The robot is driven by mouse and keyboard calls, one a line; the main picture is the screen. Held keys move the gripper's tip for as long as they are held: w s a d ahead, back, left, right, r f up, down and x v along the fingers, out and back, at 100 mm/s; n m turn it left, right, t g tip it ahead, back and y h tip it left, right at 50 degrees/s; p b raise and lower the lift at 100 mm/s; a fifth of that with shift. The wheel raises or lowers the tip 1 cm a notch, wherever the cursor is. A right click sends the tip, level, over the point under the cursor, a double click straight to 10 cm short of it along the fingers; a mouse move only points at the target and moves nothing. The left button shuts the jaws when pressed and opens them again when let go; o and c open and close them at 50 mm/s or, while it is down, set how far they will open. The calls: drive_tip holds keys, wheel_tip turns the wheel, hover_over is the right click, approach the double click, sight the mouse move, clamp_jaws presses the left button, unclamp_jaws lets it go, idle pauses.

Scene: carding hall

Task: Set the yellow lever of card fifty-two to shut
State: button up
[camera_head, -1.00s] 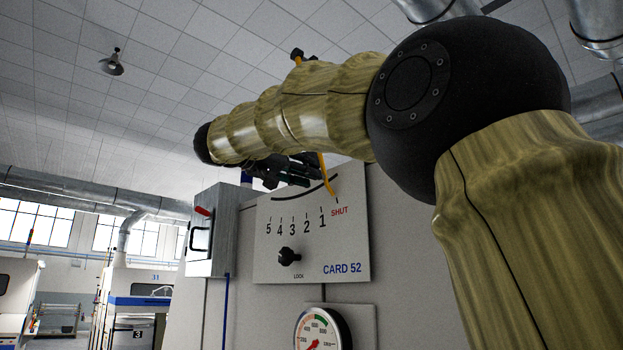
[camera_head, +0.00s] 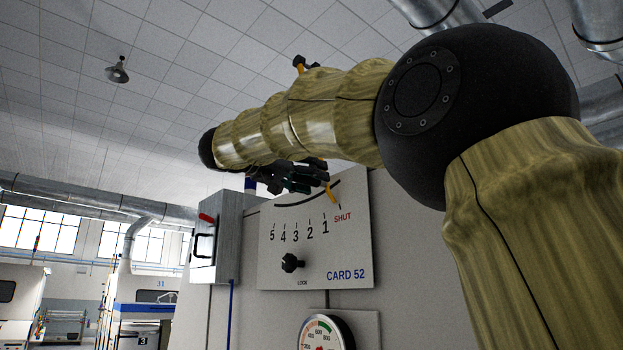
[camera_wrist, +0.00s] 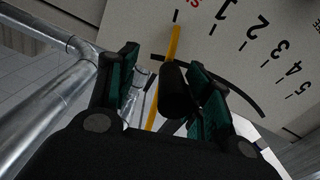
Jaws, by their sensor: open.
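The yellow lever (camera_head: 331,194) of card fifty-two has its pointer end close to the SHUT mark on the white scale panel (camera_head: 345,255). In the wrist view the yellow bar (camera_wrist: 174,45) runs up to the tick by the "S". A black cylindrical grip (camera_wrist: 176,92) stands in front of the bar. My arm hides much of the lever in the head view.
A black knob (camera_head: 291,263) labelled LOCK sits below the scale. A round gauge (camera_head: 322,335) is lower down. A grey box (camera_head: 217,240) with a red-tipped switch stands left of the panel. Ducts (camera_wrist: 65,90) run along the ceiling.

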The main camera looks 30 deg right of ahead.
drive_tip(key=s+a, duration=0.1)
drive_tip(key=a, duration=1)
drive_tip(key=shift+s+a, duration=0.35)
drive_tip(key=shift+a, duration=0.1)
